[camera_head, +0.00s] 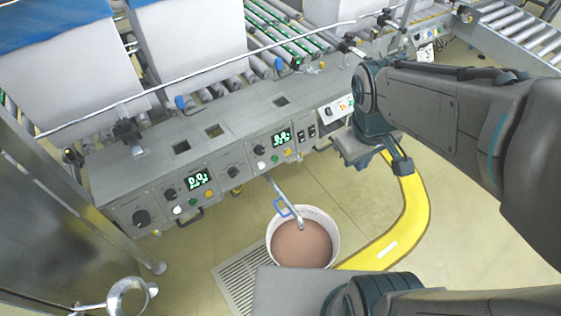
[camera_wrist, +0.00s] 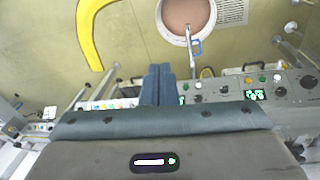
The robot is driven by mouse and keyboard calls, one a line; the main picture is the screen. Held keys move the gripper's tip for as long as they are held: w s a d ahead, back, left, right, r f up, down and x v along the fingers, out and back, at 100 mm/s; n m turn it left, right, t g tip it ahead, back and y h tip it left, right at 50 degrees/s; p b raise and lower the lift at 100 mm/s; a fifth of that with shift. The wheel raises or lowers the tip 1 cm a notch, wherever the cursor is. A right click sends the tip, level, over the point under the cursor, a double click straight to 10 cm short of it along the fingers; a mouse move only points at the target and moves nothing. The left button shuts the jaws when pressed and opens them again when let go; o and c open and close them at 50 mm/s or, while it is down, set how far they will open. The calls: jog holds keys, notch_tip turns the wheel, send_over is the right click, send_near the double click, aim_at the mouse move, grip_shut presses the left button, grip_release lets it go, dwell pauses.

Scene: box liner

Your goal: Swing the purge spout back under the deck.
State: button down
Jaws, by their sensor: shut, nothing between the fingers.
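The purge spout (camera_head: 284,196) is a thin metal pipe with a blue loop handle (camera_head: 282,208). It sticks out from under the grey deck (camera_head: 215,140), and its end is over a white bucket (camera_head: 333,226) of brown liquid. In the wrist view the spout (camera_wrist: 190,44) points up the picture to the bucket (camera_wrist: 208,27). My gripper (camera_head: 403,167) is to the right of the spout, apart from it. In the wrist view my gripper's fingers (camera_wrist: 158,72) are together and empty, left of the spout and its handle (camera_wrist: 196,47).
Control panels with green displays (camera_head: 199,180) and knobs line the deck front. A floor grate (camera_head: 238,275) lies beside the bucket. A yellow curved band (camera_head: 412,210) runs on the floor at the right. A metal post (camera_head: 75,200) stands at left. Open floor lies between gripper and bucket.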

jog(key=w+a+f+n+h+b, duration=0.2)
jog(key=w+a+f+n+b, duration=0.3)
jog(key=f+n, duration=0.45)
jog(key=w+a+f+n+h+b, duration=0.2)
jog(key=a+f+n+b, duration=0.4)
jog(key=f+n, duration=0.35)
jog(key=a+f+n+t+h+b, duration=0.15)
jog(key=a+f+n+b, duration=0.35)
jog(key=a+f+n, duration=0.6)
jog(key=a+f+n+t+y+b, duration=0.1)
jog(key=a+f+n+t+b, duration=0.1)
jog(key=a+f+n+b, duration=0.75)
jog(key=w+d+f+b, duration=0.1)
jog(key=w+d+f, duration=0.2)
jog(key=d+f, duration=0.2)
jog(key=w+d+f+m+b, duration=0.1)
jog(key=w+d+f, duration=0.2)
jog(key=d+f, duration=0.3)
jog(key=shift+w, duration=0.2)
jog(key=shift+d+h, duration=0.2)
jog(key=shift+h, duration=0.05)
